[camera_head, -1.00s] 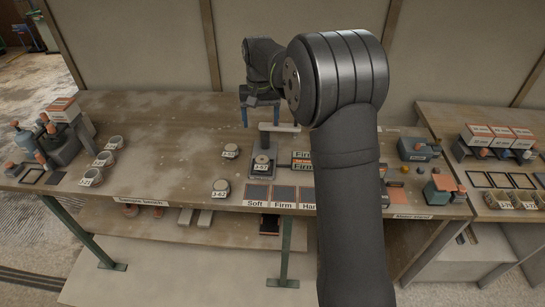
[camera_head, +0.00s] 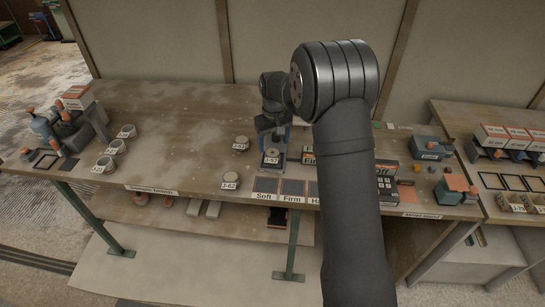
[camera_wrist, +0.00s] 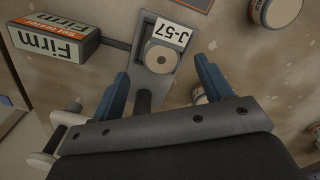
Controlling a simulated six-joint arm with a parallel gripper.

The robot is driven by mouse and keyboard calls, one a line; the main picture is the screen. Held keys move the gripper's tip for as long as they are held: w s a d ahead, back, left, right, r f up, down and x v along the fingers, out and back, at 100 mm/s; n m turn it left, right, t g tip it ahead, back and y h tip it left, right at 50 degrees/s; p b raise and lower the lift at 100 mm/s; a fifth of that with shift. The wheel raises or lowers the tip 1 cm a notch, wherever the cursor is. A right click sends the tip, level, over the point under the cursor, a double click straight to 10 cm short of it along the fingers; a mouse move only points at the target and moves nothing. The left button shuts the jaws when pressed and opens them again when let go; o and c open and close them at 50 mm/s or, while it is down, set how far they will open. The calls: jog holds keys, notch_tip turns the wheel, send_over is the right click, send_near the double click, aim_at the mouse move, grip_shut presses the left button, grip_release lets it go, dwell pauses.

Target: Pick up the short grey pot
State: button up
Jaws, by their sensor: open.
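A short, round grey pot (camera_head: 271,158) with a tag reading J-57 sits on a small dark stand. In the wrist view the pot (camera_wrist: 160,57) shows from above, with a pale disc and a dark centre. My gripper (camera_head: 273,136) is at the stand, close above and behind the pot. In the wrist view my gripper (camera_wrist: 163,78) is open, with its blue fingers spread to either side of the stand. The pot lies between their lines, a little beyond the tips. I see no contact with it. Other labelled pots stand left of it, one (camera_head: 240,144) behind another (camera_head: 231,181).
An orange-and-grey box marked Firm (camera_wrist: 52,42) lies beside the stand. Dark squares marked Soft and Firm (camera_head: 292,188) lie in front. Three more pots (camera_head: 116,146) stand at left. The bench (camera_head: 180,120) is clear at middle left.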

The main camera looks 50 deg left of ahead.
aim_at(273, 152)
jog(key=shift+a+f, duration=0.2)
jog(key=shift+f, duration=2.9)
jog(key=shift+c, duration=0.4)
jog(key=c, duration=1.1)
jog(key=shift+r, duration=0.15)
